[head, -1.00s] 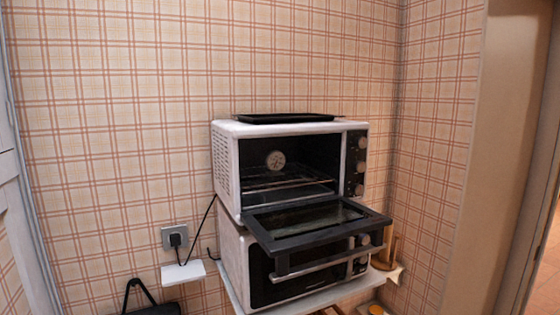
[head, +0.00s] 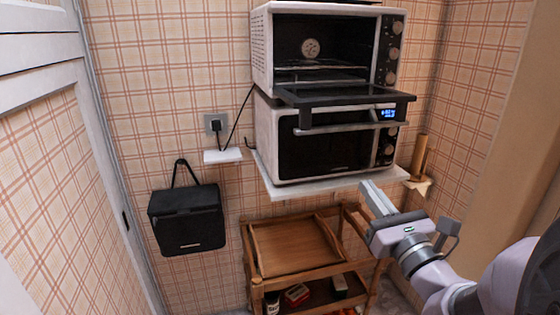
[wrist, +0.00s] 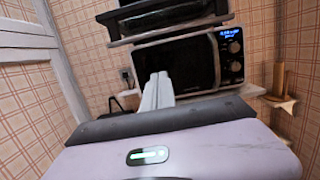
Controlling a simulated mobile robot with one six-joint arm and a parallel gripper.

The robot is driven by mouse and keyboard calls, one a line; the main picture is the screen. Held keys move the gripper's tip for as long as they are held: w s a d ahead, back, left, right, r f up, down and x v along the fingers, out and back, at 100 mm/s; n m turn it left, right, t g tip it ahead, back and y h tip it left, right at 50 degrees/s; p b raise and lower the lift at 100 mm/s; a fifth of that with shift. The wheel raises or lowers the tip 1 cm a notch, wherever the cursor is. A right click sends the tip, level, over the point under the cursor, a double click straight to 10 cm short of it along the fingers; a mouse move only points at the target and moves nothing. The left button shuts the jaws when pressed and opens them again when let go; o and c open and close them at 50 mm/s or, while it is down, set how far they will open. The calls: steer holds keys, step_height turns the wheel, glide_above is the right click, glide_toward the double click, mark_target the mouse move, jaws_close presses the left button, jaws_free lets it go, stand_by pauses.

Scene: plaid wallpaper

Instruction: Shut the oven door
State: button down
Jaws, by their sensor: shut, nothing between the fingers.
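The upper white oven (head: 262,52) has its door open, and its dark inside and rack show in the head view. The dark oven door (head: 345,96) is folded down and sticks out toward me, with its light handle bar (head: 345,128) at the front edge. In the wrist view the door (wrist: 165,14) is at the top, partly cut off. My gripper (head: 371,186) is below and in front of the door, apart from it, near the shelf edge. Its fingers (wrist: 157,82) are together and empty, and cover part of the lower oven in the wrist view.
A second, closed oven (head: 268,140) with a lit display stands below on a white shelf (head: 300,188). A wooden cart (head: 290,245) is under it. A black bag (head: 187,218) hangs left. A wooden roll holder (head: 418,160) is at right.

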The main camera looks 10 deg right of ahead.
steer(key=w+r+p, duration=0.6)
steer(key=w, duration=0.4)
steer(key=shift+w+r, duration=0.15)
